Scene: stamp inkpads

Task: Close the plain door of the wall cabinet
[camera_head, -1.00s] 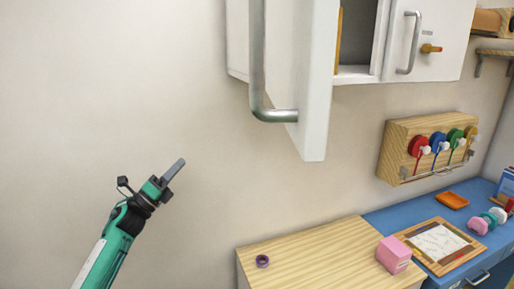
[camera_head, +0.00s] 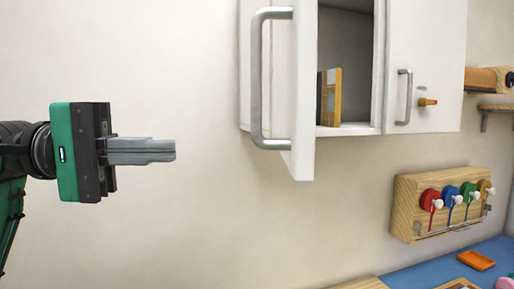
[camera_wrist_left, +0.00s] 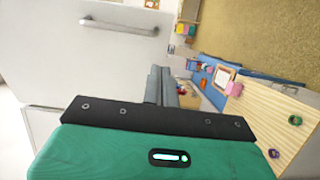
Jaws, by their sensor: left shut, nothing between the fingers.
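The white wall cabinet (camera_head: 428,30) hangs on the wall at the upper right of the head view. Its plain door (camera_head: 305,70) stands open, swung out toward me, with a long metal bar handle (camera_head: 257,85). The door also shows in the left wrist view (camera_wrist_left: 85,65), with its handle (camera_wrist_left: 120,27) near the top. My left gripper (camera_head: 172,150) is shut and empty, left of the door and apart from it, pointing right. It also shows in the left wrist view (camera_wrist_left: 160,85). My right gripper is not in view.
The other cabinet door, with a handle (camera_head: 405,97) and an orange-yellow latch (camera_head: 428,102), is shut. A book (camera_head: 330,97) stands inside the open compartment. A wooden rack (camera_head: 410,205) with coloured discs hangs below. The wall between my gripper and the door is clear.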

